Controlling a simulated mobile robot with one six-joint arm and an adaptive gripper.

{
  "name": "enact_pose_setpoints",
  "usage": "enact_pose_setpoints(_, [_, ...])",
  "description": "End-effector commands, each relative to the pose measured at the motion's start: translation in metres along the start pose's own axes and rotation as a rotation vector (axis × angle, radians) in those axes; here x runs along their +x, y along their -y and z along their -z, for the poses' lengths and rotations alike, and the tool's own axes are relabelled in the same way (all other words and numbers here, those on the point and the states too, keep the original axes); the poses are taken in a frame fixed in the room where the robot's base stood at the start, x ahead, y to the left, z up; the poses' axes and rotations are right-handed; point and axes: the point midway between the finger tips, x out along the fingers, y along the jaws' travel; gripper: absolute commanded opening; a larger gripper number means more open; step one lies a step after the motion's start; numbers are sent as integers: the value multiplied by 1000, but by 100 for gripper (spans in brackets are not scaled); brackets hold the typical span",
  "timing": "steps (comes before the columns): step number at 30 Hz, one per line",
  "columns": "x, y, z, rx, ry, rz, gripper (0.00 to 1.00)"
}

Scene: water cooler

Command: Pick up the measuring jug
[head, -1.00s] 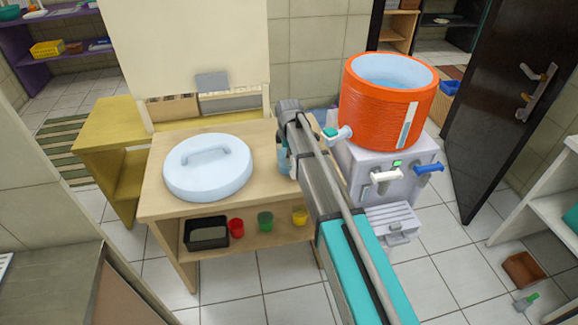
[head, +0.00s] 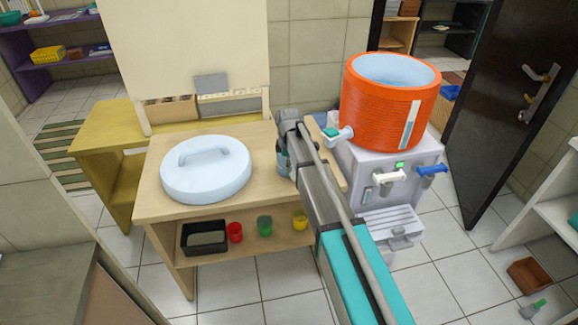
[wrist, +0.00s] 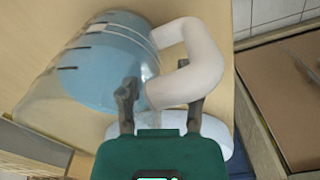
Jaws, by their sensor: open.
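The measuring jug (wrist: 100,62) shows in the wrist view as a clear body with black marks and blue contents. Its thick white handle (wrist: 205,62) curves out to the right. My gripper (wrist: 161,95) is open, with its dark fingers at the near part of the handle, one on the jug side and one to the right. The handle's near arm shows between and beyond them; I cannot tell whether they touch it. In the head view my arm hides most or all of the jug on the wooden table (head: 152,190).
A large white lid (head: 205,172) lies on the table left of my arm. A black tray (head: 190,248) and red, green and yellow cups stand on the lower shelf. The orange water cooler (head: 385,105) stands right, its tap toward my arm.

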Motion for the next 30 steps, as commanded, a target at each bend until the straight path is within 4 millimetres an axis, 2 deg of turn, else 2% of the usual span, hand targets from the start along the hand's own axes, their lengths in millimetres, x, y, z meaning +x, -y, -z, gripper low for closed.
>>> enact_pose_setpoints(6, [0, 0, 0, 0, 0, 0, 44])
enact_pose_setpoints(13, [0, 0, 0, 0, 0, 0, 2])
enact_pose_setpoints(14, [0, 0, 0, 0, 0, 0, 0])
enact_pose_setpoints(30, [0, 0, 0, 1, 0, 0, 0])
